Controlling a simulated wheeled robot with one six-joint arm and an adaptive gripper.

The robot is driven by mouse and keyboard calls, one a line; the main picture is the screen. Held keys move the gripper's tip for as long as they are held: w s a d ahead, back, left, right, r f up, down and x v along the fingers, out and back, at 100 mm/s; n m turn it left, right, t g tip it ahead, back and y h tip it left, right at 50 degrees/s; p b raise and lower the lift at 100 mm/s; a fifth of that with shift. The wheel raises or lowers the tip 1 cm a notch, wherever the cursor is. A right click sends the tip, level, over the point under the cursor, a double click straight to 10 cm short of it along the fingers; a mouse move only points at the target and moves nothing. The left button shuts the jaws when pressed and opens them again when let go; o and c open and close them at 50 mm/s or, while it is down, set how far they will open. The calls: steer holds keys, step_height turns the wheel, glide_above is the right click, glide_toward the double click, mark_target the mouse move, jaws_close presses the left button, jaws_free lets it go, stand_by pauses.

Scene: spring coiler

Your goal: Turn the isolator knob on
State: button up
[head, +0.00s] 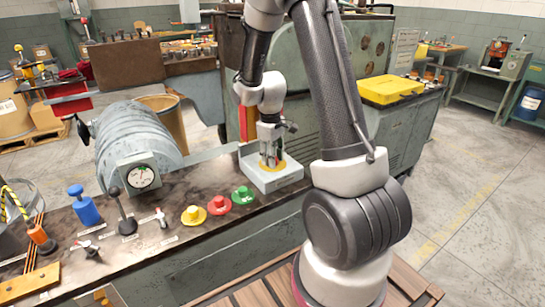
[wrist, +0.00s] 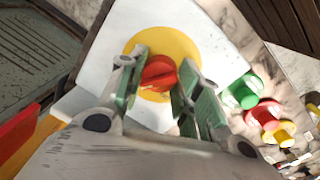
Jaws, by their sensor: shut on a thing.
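The isolator knob (wrist: 158,73) is red and sits on a round yellow plate (wrist: 182,45) on top of a pale grey box. In the wrist view my gripper (wrist: 162,84) has its green-padded fingers on either side of the knob, shut on it. In the head view the grey isolator box (head: 272,179) stands on the bench, and my gripper (head: 270,160) points down onto its top. The knob is mostly hidden there by the fingers. I cannot read any on or off marking.
Green (head: 243,195), red (head: 219,205) and yellow (head: 193,215) push buttons stand on the bench left of the box. A yellow case (head: 391,89) lies behind my arm.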

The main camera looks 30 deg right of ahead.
steer(key=shift+m, duration=1.1)
steer(key=o, duration=1)
steer(key=shift+o, duration=0.2)
